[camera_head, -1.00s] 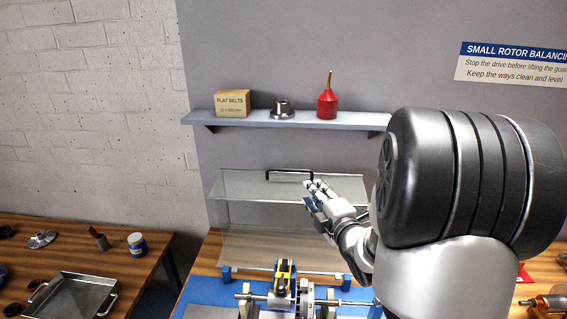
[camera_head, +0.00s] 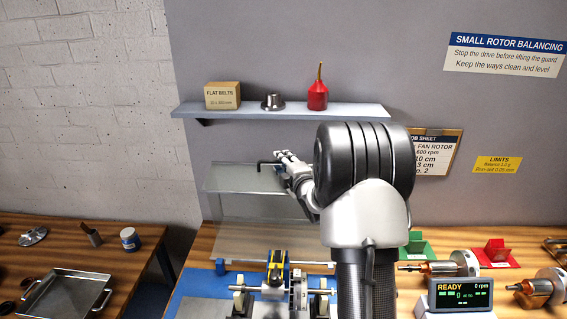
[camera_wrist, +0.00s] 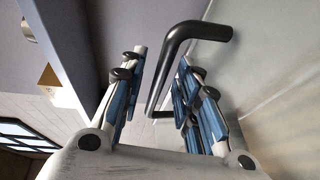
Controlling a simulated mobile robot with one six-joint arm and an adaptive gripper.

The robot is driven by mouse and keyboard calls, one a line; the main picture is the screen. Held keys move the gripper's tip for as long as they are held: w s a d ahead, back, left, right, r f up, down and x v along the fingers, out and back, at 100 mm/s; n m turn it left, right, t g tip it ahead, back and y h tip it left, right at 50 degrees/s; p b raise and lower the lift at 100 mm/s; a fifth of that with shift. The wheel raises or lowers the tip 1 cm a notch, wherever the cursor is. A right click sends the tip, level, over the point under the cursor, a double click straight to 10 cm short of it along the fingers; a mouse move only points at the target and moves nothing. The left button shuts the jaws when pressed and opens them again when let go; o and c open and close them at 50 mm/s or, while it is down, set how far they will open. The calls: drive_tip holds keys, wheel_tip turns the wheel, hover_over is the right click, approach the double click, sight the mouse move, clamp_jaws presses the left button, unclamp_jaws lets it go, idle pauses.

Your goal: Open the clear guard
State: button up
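The clear guard (camera_head: 235,181) stands behind the rotor stand (camera_head: 278,285), with one pane at the top and another sloping down to the bench. Its black handle (camera_head: 262,164) is at the far edge of the top pane. My gripper (camera_head: 284,160) is at the right part of the handle and hides some of it. In the wrist view the handle (camera_wrist: 172,68) passes between the spread fingers of my gripper (camera_wrist: 155,85). The fingers are apart, and I see no clear grip on the bar. The rotor stand shows uncovered in front of the guard.
A shelf (camera_head: 345,110) with a belt box (camera_head: 222,96), a metal part (camera_head: 272,102) and a red oil can (camera_head: 317,96) is above the guard. A display (camera_head: 460,296) reads READY, 0 rpm. A metal tray (camera_head: 66,292) is on the left bench.

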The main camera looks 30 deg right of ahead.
drive_tip(key=shift+c, duration=0.6)
clamp_jaws()
